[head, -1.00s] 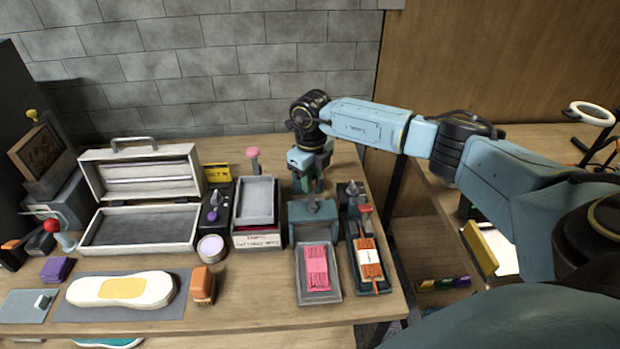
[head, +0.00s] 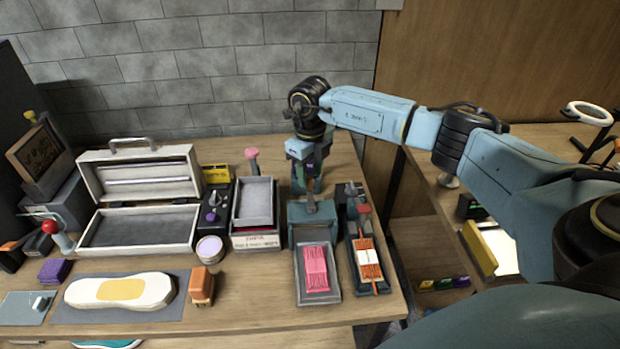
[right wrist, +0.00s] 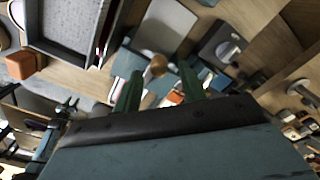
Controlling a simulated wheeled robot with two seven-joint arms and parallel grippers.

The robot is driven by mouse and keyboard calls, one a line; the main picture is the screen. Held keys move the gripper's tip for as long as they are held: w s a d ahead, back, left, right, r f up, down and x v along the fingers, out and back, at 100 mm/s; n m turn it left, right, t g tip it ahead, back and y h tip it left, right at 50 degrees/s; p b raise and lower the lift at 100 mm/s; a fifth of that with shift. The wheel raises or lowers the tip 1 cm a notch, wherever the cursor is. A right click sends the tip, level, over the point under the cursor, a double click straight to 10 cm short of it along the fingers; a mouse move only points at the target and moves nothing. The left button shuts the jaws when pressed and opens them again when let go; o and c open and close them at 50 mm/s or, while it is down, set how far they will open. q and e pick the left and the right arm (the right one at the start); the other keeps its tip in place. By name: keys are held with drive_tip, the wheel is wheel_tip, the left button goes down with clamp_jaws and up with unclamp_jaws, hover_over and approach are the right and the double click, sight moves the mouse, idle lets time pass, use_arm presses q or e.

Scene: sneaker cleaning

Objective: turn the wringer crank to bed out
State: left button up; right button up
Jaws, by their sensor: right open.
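The teal wringer (head: 312,218) stands near the right end of the table, its flat grey bed (head: 303,290) extending from the front. A pink lace bundle (head: 316,269) lies on that bed. My right gripper (head: 307,186) points down just behind the wringer's top and hides part of it. In the right wrist view the two green fingers (right wrist: 160,88) are apart. A round brown knob (right wrist: 157,68) shows between their tips; whether they touch it cannot be told. The crank is not clearly visible in the head view. My left gripper is out of view.
A device with an orange lace bundle (head: 367,262) and red knob (head: 364,209) stands close right of the wringer. A grey tray (head: 254,201) stands to its left. An open white case (head: 140,246) and a pale sole-shaped piece (head: 88,292) are further left.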

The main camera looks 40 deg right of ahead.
sight(310, 178)
wheel_tip(310, 178, up, 11)
drive_tip(key=shift+f+b, duration=0.2)
drive_tip(key=shift+b, duration=0.1)
idle(0.5)
